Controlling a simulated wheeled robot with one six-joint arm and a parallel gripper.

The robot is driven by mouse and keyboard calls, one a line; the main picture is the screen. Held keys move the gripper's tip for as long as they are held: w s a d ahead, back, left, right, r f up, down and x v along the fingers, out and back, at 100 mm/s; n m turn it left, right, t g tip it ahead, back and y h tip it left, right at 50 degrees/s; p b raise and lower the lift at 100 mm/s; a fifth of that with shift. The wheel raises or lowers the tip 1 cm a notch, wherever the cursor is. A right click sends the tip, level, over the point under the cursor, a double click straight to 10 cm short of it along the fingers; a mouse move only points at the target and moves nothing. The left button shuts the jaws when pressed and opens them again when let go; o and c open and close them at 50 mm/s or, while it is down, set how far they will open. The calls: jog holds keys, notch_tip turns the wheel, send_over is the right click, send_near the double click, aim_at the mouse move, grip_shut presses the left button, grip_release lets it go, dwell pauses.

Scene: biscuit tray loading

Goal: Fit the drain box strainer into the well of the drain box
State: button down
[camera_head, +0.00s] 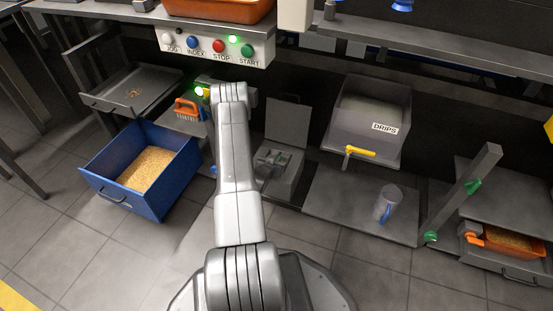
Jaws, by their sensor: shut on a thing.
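The drain box (287,184) is the low grey box on the floor right of my arm. Its grey lid (286,114) stands open at the back, and dark grey shapes show in its top. I cannot tell whether any of them is the strainer. My gripper (208,93) is at the far end of my arm, left of and beyond the drain box, mostly hidden by the wrist. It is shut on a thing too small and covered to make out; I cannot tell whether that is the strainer.
An orange-handled brush (187,109) stands just left of my gripper. A blue crumb drawer (118,194) is at the left. Above is a button panel (213,48). Right of the drain box are a DRIPS bin (366,134) with a yellow handle and a clear jug (388,204) on a plate.

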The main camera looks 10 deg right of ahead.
jog(key=shift+f, duration=0.35)
jog(key=c, duration=1.5)
grip_release()
jog(key=shift+o, duration=0.2)
jog(key=p+v, duration=0.4)
jog(key=v, duration=0.9)
jog(key=shift+s+a+p, duration=0.25)
jog(key=shift+s+p, duration=0.05)
jog(key=shift+p, duration=0.1)
jog(key=shift+r, duration=0.1)
